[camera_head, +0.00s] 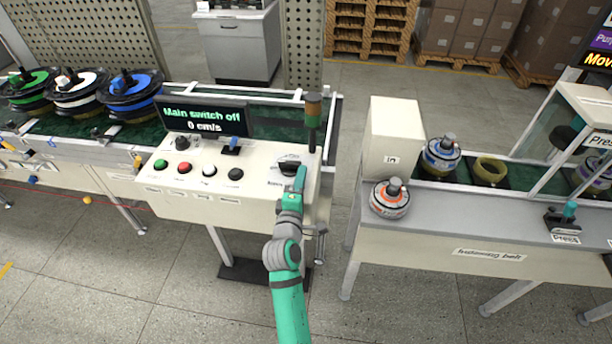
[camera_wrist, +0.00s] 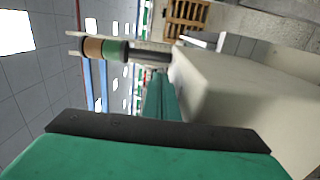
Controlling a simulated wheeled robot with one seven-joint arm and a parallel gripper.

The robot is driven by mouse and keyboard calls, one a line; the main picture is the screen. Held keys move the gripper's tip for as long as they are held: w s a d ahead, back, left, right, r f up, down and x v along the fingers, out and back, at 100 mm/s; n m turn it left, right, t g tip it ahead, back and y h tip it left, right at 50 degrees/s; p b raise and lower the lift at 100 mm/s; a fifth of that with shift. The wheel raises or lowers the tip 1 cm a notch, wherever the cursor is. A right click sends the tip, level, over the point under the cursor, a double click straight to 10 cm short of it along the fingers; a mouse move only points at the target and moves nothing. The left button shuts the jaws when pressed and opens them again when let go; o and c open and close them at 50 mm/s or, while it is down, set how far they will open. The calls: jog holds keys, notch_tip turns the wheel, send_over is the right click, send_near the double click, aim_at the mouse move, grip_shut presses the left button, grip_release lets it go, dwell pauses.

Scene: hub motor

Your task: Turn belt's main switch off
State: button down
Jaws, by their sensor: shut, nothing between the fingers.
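The control panel (camera_head: 230,185) of the belt carries a dark rotary main switch (camera_head: 289,160) at its right end, with a label below it that is too small to read surely. The display (camera_head: 203,118) above the panel reads "Main switch off" and "0 cm/s". My gripper (camera_head: 301,172) is shut and empty, right at the switch's lower right side and partly overlapping it in the picture. I cannot tell whether it touches the switch. In the wrist view the switch is not visible; a dark and green part of my gripper (camera_wrist: 160,135) fills the bottom.
Green (camera_head: 161,164), red (camera_head: 184,167), white (camera_head: 209,170) and black (camera_head: 235,174) buttons line the panel. A signal tower (camera_head: 313,110) stands behind the switch and shows in the wrist view (camera_wrist: 105,50). A white box (camera_head: 394,135) and second belt stand right, across a gap.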

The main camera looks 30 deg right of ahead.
jog(key=shift+d+r, duration=0.15)
jog(key=shift+d, duration=0.4)
jog(key=shift+s+a, duration=0.1)
jog(key=shift+a, duration=0.1)
jog(key=shift+n+t+y, duration=0.3)
jog(key=shift+y, duration=0.1)
jog(key=v, duration=0.4)
jog(key=shift+a+f, duration=0.2)
jog(key=shift+a, duration=0.1)
jog(key=s+d, duration=0.6)
jog(key=s, duration=0.1)
jog(key=shift+s+d, duration=0.25)
jog(key=shift+s, duration=0.1)
